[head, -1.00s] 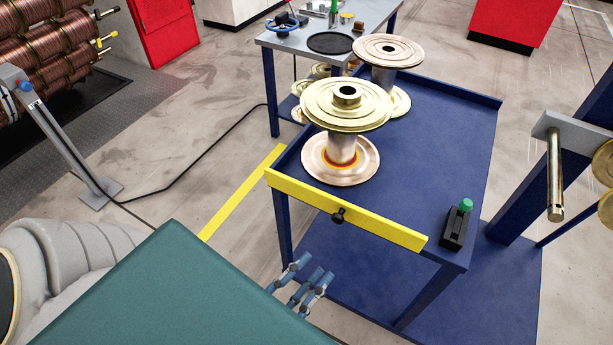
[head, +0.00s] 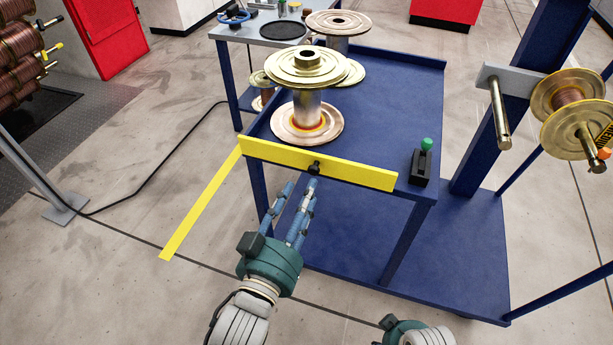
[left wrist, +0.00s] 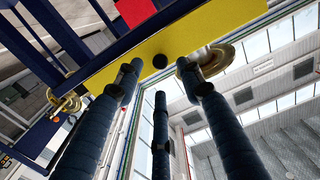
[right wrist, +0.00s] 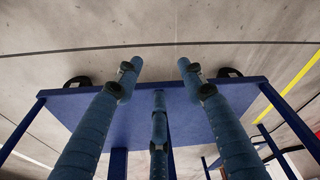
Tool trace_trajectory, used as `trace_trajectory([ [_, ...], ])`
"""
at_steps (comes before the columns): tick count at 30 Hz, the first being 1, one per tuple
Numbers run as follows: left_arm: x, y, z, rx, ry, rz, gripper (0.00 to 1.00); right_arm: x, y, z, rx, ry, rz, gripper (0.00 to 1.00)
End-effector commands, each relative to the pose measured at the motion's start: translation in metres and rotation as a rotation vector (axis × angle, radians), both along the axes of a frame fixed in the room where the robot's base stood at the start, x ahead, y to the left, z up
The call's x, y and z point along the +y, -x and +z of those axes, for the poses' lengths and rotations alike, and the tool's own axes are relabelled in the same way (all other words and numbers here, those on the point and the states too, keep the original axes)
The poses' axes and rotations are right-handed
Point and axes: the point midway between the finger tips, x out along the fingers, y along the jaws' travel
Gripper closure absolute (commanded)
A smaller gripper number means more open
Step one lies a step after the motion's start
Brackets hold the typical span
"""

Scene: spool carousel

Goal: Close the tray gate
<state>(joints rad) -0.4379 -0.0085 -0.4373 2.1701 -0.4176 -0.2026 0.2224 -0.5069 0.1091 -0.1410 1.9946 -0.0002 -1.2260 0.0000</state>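The tray gate (head: 350,173) is a long yellow bar along the near edge of the blue tray table (head: 385,95). Its right end stops short of the table's front right corner; I cannot tell whether it lies flush with the edge. A black knob (head: 314,167) sticks out of its face. My left gripper (head: 303,187) is just below and in front of the knob. The left wrist view shows the knob (left wrist: 160,61) between its spread, empty fingertips. My right gripper's body is at the bottom of the head view; its open, empty fingers (right wrist: 160,75) show in the right wrist view.
A metal spool (head: 308,95) stands on the tray behind the gate, another (head: 338,24) farther back. A black block with a green button (head: 423,160) sits by the front right corner. At right, a bare rod (head: 500,112) and a spool (head: 572,100) stick out from a blue post.

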Motion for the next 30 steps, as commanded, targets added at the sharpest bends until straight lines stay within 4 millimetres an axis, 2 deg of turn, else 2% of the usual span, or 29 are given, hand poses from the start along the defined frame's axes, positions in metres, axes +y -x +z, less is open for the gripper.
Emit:
trace_trajectory([
  [3, -0.008, -0.024, 0.001, -0.005, 0.001, 0.0, 0.62, 0.0, -0.001, 0.005, -0.004, -0.001, -0.001, 0.6],
  [9, -0.017, -0.051, 0.0, -0.003, 0.0, -0.001, 0.62, 0.0, 0.0, 0.013, -0.005, -0.001, -0.002, 0.6],
  [14, -0.02, -0.059, 0.0, 0.0, 0.0, -0.001, 0.62, 0.001, -0.002, 0.02, -0.012, -0.002, -0.003, 0.6],
  [22, -0.02, -0.06, 0.0, 0.001, 0.0, -0.001, 0.62, 0.0, -0.002, 0.022, -0.013, -0.001, -0.004, 0.6],
  [23, -0.02, -0.06, 0.0, 0.001, 0.0, -0.001, 0.66, 0.0, -0.003, 0.022, -0.013, -0.001, -0.004, 0.6],
  [28, -0.02, -0.06, -0.001, 0.001, 0.0, -0.001, 1.0, 0.0, -0.003, 0.022, -0.014, -0.002, -0.004, 0.6],
  [30, -0.02, -0.06, -0.001, 0.001, -0.001, 0.0, 1.0, -0.001, -0.002, 0.021, -0.012, -0.001, -0.003, 0.6],
])
